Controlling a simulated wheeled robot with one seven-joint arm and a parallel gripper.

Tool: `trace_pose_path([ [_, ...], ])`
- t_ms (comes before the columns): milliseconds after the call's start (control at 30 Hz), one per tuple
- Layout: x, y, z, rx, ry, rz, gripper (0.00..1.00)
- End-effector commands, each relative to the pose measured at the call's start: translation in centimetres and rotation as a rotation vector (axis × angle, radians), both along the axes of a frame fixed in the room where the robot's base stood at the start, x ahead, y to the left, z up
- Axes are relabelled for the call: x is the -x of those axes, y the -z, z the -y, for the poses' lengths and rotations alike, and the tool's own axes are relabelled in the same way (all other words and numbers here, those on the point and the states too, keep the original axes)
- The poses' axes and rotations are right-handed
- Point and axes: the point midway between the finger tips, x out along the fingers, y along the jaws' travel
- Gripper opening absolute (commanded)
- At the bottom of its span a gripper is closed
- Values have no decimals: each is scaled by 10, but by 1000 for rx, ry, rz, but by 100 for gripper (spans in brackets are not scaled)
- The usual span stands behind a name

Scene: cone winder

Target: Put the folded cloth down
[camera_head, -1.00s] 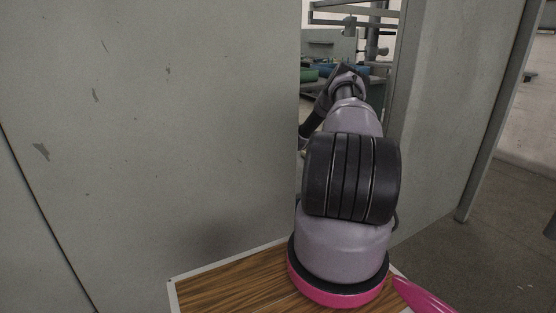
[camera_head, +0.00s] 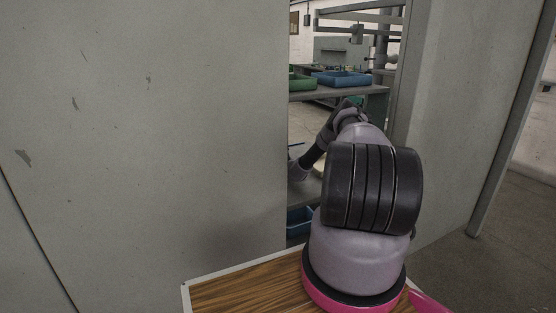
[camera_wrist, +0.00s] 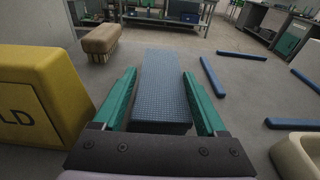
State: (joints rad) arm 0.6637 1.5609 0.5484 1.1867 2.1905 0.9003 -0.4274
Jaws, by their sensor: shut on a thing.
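In the wrist view, my gripper (camera_wrist: 161,76) has its two green fingers on either side of a blue, textured folded cloth (camera_wrist: 162,88) and is shut on it. The cloth is a long flat block pointing away from the wrist, above a grey surface (camera_wrist: 234,118). I cannot tell whether it touches that surface. In the head view my arm reaches through a gap between grey panels, and the cloth cannot be made out there.
A yellow block (camera_wrist: 38,92) with dark letters stands close on the left. A brush (camera_wrist: 101,40) lies beyond it. Blue strips (camera_wrist: 212,77) lie on the right, with bare surface between them. A beige container (camera_wrist: 297,155) is near right. A grey panel (camera_head: 140,140) borders my arm's left.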

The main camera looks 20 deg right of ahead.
Motion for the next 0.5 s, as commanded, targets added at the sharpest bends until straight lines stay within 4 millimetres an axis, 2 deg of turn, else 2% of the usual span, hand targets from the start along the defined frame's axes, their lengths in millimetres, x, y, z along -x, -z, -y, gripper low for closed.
trace_pose_path([
  [233,0,2,0,1,-1,0,20],
  [267,0,3,0,1,-1,0,78],
  [300,0,2,0,1,-1,0,93],
  [333,0,2,0,0,-1,0,100],
  [500,0,2,0,0,-1,0,100],
])
